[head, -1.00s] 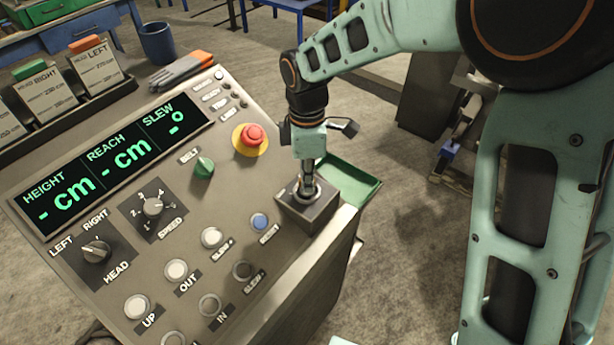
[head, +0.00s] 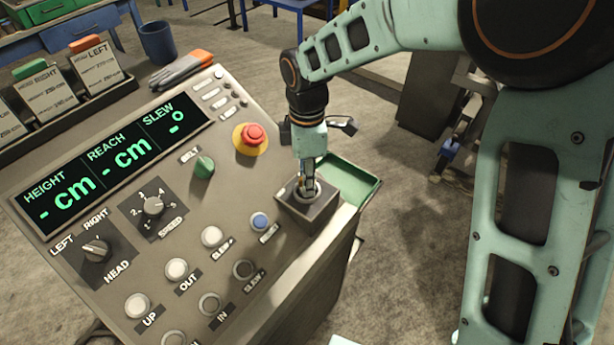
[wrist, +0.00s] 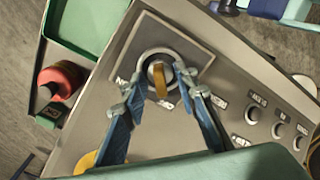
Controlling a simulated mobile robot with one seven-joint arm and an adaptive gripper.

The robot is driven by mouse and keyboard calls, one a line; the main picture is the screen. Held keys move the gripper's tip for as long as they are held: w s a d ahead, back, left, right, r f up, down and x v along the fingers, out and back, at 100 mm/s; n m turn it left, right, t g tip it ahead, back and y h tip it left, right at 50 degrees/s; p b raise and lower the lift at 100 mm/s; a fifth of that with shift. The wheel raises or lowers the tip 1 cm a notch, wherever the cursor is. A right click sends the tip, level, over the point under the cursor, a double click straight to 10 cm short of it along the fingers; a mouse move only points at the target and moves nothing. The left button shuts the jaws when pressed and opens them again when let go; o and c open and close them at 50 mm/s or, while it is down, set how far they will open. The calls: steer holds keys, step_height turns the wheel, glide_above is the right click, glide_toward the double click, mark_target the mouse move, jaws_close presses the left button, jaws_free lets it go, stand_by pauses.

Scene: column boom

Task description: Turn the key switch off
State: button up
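The key switch (head: 322,211) is on a dark square block at the right edge of the console. In the wrist view its round metal collar (wrist: 146,61) sits on a grey plate, with a brass-coloured key (wrist: 160,82) standing in it. My gripper (wrist: 161,76) is over the switch, with one blue finger on each side of the key. A gap shows between the key and each fingertip, so the gripper looks open. In the head view my gripper (head: 308,186) points down at the switch and hides the key. The labels by the collar are partly covered.
A red emergency stop (head: 253,134) on a yellow base, a green belt knob (head: 204,167) and a blue button (head: 260,221) are near the switch.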

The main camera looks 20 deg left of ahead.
step_height(320, 180, up, 12)
stand_by(0.5)
stand_by(0.3)
